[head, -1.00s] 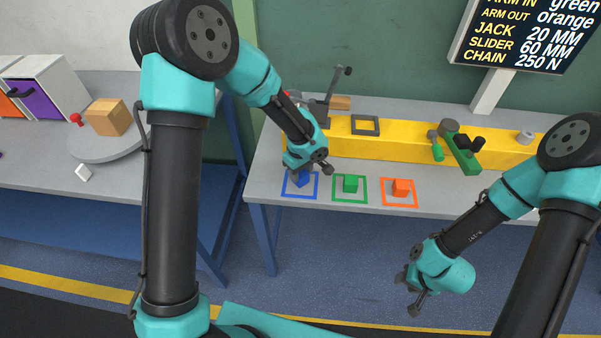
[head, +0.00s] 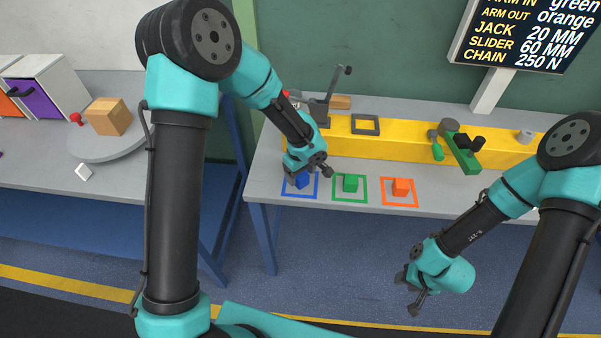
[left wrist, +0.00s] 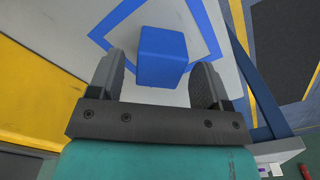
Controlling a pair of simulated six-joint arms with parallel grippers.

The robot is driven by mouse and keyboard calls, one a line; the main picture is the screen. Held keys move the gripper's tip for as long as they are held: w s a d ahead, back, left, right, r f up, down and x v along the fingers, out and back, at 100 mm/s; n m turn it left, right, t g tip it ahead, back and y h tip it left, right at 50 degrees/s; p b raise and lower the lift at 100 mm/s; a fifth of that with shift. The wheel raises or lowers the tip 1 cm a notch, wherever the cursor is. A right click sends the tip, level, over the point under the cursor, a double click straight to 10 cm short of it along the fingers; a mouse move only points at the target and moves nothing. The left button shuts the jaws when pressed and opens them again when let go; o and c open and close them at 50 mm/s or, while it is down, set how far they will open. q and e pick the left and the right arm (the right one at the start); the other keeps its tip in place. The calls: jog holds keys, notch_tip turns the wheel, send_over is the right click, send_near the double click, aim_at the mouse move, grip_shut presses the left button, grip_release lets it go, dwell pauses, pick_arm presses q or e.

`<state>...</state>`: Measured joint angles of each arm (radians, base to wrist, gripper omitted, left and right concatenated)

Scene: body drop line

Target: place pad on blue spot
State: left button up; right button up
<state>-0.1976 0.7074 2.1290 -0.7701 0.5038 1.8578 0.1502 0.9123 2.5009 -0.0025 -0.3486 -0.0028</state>
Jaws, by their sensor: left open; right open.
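The blue pad, a small blue block (left wrist: 161,57), sits inside the blue square outline (left wrist: 205,28) on the grey table in the left wrist view. In the head view the block (head: 302,181) is partly hidden by my left gripper, and the blue outline (head: 314,194) surrounds it. My left gripper (left wrist: 160,85) is open, with the block ahead of and between its fingers, not gripped. In the head view the left gripper (head: 308,177) is just above the blue spot. My right gripper (head: 415,292) is open and empty, in front of the table's edge.
A sign (head: 520,30) stands at the back right.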

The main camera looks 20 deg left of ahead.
aim_at(301, 175)
pick_arm(q)
jog(key=shift+r, duration=0.1)
notch_tip(301, 175, up, 12)
dwell(0.5)
